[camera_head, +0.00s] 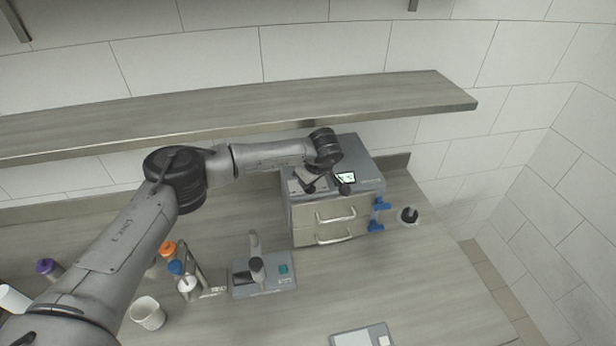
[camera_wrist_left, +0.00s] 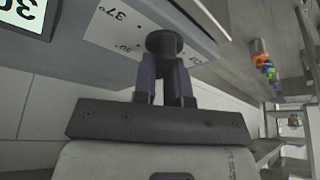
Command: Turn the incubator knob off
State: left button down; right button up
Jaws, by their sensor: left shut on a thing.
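The incubator is a grey box (camera_head: 365,165) at the back of the bench, with a small lit display (camera_head: 345,178) on its front panel. In the left wrist view, its round dark knob (camera_wrist_left: 163,41) sits on a white dial plate (camera_wrist_left: 112,22) marked 37° and other numbers. My left gripper (camera_wrist_left: 165,78) is shut on the knob, its two fingers close together around it. In the head view my left gripper (camera_head: 322,187) is at the front panel, left of the display, and hides the knob. The knob's exact setting cannot be read. My right gripper is not in view.
Two drawers with handles (camera_head: 336,216) lie below the panel, with blue parts (camera_head: 380,204) at their right. A black-capped flask (camera_head: 409,214) stands right. A small device (camera_head: 265,285), a cup (camera_head: 148,313) and capped bottles stand in front. A shelf (camera_head: 400,92) runs above my arm.

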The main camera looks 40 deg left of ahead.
pick_arm(q)
jog(key=n, duration=0.2)
jog(key=n+g+p, duration=0.1)
jog(key=n+g, duration=0.1)
jog(key=n, duration=0.1)
jog(key=shift+s+n, duration=0.25)
jog(key=shift+n, duration=0.05)
jog(key=n+g+h+p, duration=0.1)
jog(key=n, duration=0.2)
jog(key=shift+s+d+n, duration=0.1)
jog(key=shift+d+n, duration=0.05)
jog(key=shift+n, duration=0.25)
jog(key=shift+n+g, duration=0.3)
jog(key=c, duration=1.2)
grip_release()
jog(key=shift+o, duration=0.2)
jog(key=shift+r, duration=0.1)
